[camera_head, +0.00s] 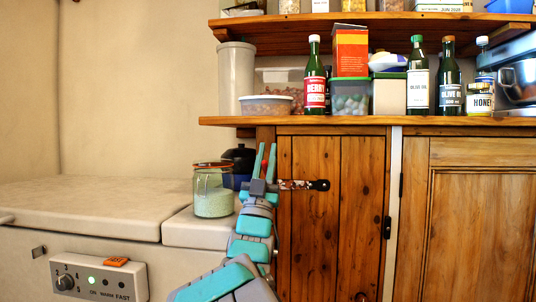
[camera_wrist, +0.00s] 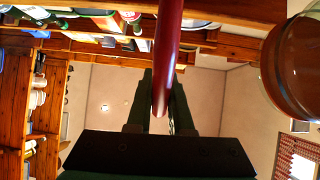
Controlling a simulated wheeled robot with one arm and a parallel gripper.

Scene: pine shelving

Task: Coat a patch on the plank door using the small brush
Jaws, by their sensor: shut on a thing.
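The plank door (camera_head: 360,220) is the narrow upright-board pine door below the shelf, closed in the head view. My gripper (camera_head: 265,162) is in front of its left edge, fingers pointing up. In the wrist view, the brush shows as a glossy dark red rod (camera_wrist: 167,55) between my fingers (camera_wrist: 160,105). I cannot make out bristles or tell whether the brush touches the door. No coated patch is distinguishable.
A glass jar (camera_head: 213,192) of pale green stuff stands just left of my gripper on the cream counter (camera_head: 90,205), with a dark pot (camera_head: 240,158) behind. The shelf (camera_head: 350,121) above holds bottles and tubs. A panelled door (camera_head: 480,220) is at right.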

